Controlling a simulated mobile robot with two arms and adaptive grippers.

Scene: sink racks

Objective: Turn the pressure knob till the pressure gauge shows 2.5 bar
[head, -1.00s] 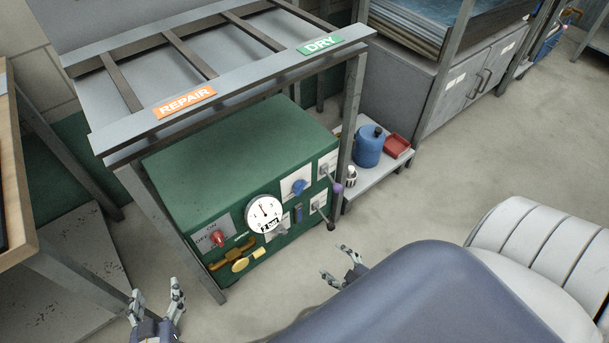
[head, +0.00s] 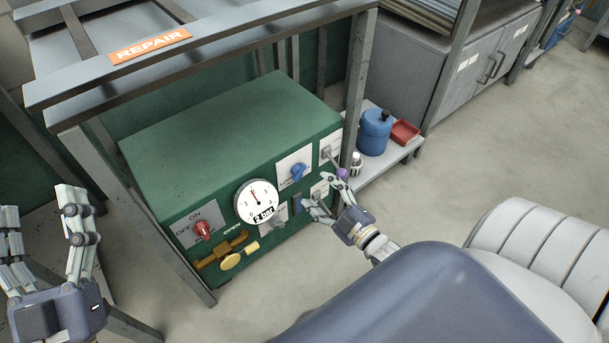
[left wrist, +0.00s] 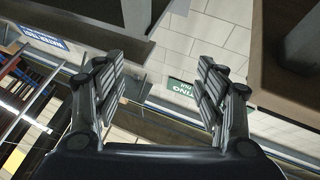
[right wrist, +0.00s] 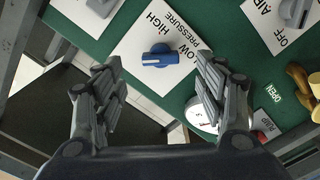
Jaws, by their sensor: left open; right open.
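The blue pressure knob (head: 298,173) sits on a white plate on the front of the green box. In the right wrist view the knob (right wrist: 163,56) shows beyond and between my fingers, beside the words HIGH, PRESSURE and LOW. The round white pressure gauge (head: 256,200) is left of it, with a "2 bar" label; its needle points up and slightly left, too small to read exactly. My right gripper (head: 322,195) is open and empty in front of the panel, below right of the knob, apart from it. My left gripper (head: 40,200) is open and empty at far left.
The panel also has a red switch (head: 203,230), a yellow handle (head: 231,261) and grey levers. A blue canister (head: 375,133) and red tray (head: 405,132) stand on a low shelf at right. Floor at right is clear.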

